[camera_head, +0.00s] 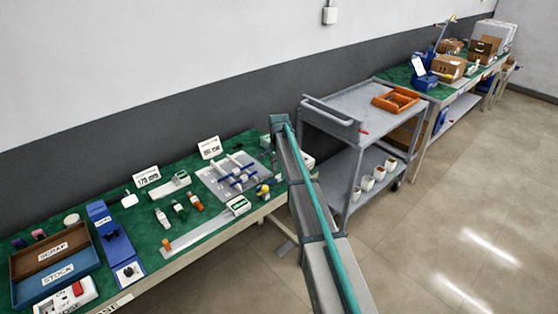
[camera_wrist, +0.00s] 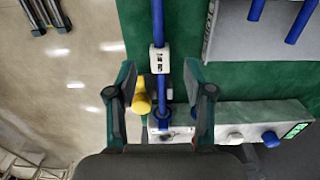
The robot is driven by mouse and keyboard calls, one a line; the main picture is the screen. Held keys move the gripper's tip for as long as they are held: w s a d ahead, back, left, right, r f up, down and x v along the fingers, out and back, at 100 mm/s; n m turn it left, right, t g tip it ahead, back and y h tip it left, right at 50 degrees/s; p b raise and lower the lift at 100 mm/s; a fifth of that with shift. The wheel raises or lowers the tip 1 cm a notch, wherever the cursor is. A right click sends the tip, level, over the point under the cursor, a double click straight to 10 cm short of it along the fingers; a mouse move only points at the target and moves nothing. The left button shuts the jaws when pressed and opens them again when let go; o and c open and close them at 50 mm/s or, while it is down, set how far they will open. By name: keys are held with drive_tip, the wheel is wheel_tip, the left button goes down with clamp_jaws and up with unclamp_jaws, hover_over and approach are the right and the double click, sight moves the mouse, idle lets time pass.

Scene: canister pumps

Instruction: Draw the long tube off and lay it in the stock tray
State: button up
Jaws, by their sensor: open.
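A long blue tube (camera_wrist: 158,25) runs down between my fingers in the wrist view. It passes through a white block with dark marks (camera_wrist: 159,60) and ends near a blue collar (camera_wrist: 163,117) on a pale unit (camera_wrist: 240,118). My gripper (camera_wrist: 161,92) is open, one finger on each side of the tube, with visible gaps. A yellow part (camera_wrist: 141,98) lies just left of the tube. In the head view my gripper cannot be made out. The blue stock tray (camera_head: 58,282) is at the far left of the green bench, labelled STOCK.
A brown SCRAP tray (camera_head: 50,252) sits directly behind the stock tray. A grey plate with blue tubes (camera_head: 236,176) lies on the bench; its corner also shows in the wrist view (camera_wrist: 225,40). Small bottles (camera_head: 178,212) stand mid-bench. A grey cart (camera_head: 345,118) stands to the right.

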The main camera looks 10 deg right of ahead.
drive_tip(key=shift+f, duration=1.25)
clamp_jaws()
drive_tip(key=shift+s+a, duration=0.35)
drive_tip(key=shift+a, duration=0.3)
drive_tip(key=shift+s+a, duration=0.35)
drive_tip(key=shift+a, duration=0.25)
drive_tip(key=shift+r+p, duration=0.1)
drive_tip(key=shift+p, duration=0.2)
drive_tip(key=shift+r+p, duration=1.4)
drive_tip(key=shift+r, duration=1.5)
